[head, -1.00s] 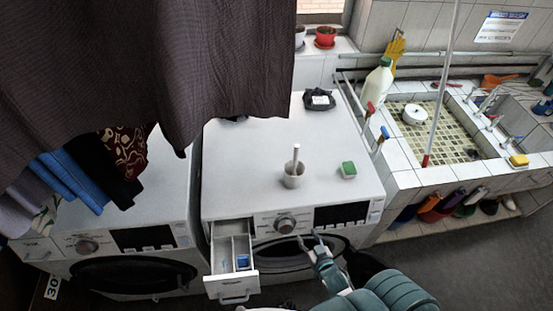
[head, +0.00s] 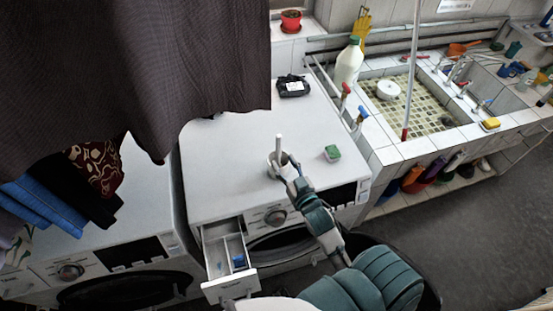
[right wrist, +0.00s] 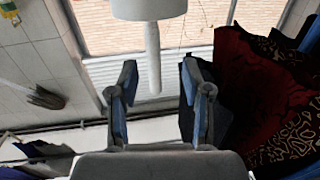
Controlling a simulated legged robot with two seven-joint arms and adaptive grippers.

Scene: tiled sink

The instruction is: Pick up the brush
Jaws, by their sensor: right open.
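The brush (head: 279,146) stands upright in a white cup-like holder (head: 272,167) on top of the right washing machine; only its pale handle shows. My right gripper (head: 288,171) is at the holder's front right side in the head view, its jaws open. In the right wrist view, the picture is upside down: the holder (right wrist: 149,9) is at the top and the brush handle (right wrist: 154,60) points down between the two spread fingers (right wrist: 157,75). I cannot tell whether a finger touches it. My left gripper is not in view.
The detergent drawer (head: 225,256) is pulled out in front. Dark clothes (head: 200,70) hang at the left. A tiled sink (head: 428,118) is at the right. The machine top is otherwise mostly clear.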

